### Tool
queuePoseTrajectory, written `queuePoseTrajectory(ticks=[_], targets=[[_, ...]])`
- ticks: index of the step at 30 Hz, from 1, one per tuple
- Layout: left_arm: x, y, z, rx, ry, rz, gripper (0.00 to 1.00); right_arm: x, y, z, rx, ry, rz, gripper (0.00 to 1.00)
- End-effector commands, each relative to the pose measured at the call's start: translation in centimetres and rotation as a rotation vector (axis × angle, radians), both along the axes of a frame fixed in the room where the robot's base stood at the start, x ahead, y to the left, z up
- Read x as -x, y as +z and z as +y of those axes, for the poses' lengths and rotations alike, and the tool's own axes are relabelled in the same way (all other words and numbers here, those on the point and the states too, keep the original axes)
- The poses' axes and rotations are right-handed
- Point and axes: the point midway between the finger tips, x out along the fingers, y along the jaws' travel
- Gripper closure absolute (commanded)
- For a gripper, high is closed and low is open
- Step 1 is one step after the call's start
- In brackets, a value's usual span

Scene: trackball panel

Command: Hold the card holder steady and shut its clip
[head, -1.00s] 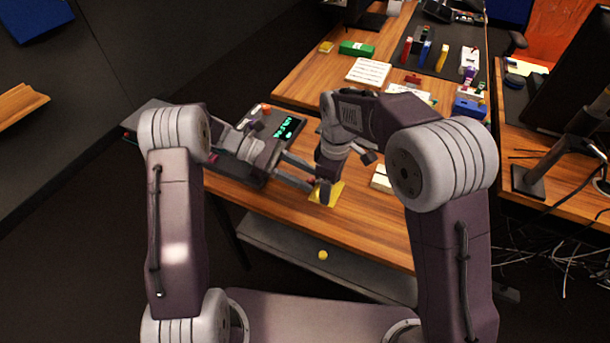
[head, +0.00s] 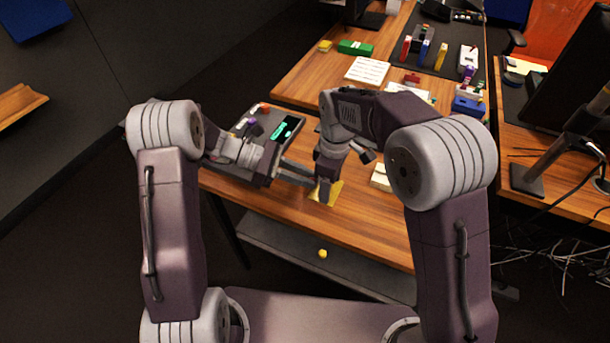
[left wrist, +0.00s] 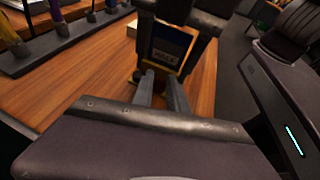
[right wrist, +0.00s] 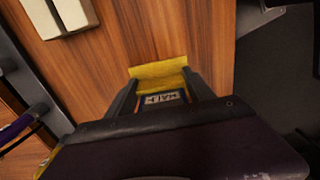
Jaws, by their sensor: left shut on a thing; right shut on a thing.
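The card holder (head: 334,190) is a small yellow-edged piece at the front of the wooden table. In the left wrist view the holder (left wrist: 172,45) shows a dark face with a printed label. My left gripper (head: 311,182) is shut on it from the left. Its fingers (left wrist: 162,78) reach the holder's lower edge. My right gripper (head: 323,192) comes down from above and is shut on the holder too. In the right wrist view a yellow flap (right wrist: 158,72) sticks out past its fingers (right wrist: 160,85), with the label between them. I cannot tell the clip apart from the body.
A pale block (head: 381,178) lies right of the holder. White sheets (head: 367,71), a green box (head: 356,48) and a dark mat (head: 452,40) with several coloured items lie farther back.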

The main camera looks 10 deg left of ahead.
Motion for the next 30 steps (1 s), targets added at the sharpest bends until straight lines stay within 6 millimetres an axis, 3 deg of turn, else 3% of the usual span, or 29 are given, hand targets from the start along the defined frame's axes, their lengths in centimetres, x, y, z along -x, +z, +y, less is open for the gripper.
queuePoseTrajectory(ticks=[4, 5, 6, 7, 18, 30], targets=[[0.0, 0.0, 0.0, 0.001, 0.0, -0.001, 1.0, 0.0, 0.0, 0.0, 0.001, 0.0, 0.001, 0.82], [0.0, 0.0, 0.0, 0.0, 0.0, -0.001, 0.73, 0.0, 0.0, 0.0, 0.001, 0.0, 0.001, 0.82], [0.0, 0.0, 0.0, 0.0, 0.0, -0.001, 0.62, 0.0, 0.0, 0.0, 0.001, 0.0, 0.001, 0.82], [0.0, 0.0, 0.0, 0.0, 0.0, -0.001, 0.59, 0.0, 0.0, 0.0, 0.001, 0.0, 0.001, 0.82], [-0.1, 0.3, 0.7, 0.0, 0.0, -0.002, 0.59, 0.0, 0.0, 0.0, 0.001, 0.0, 0.0, 0.82], [-0.5, 3.8, 9.3, -0.001, 0.001, -0.002, 0.59, 0.0, 0.0, 0.0, 0.001, 0.0, 0.0, 0.82]])
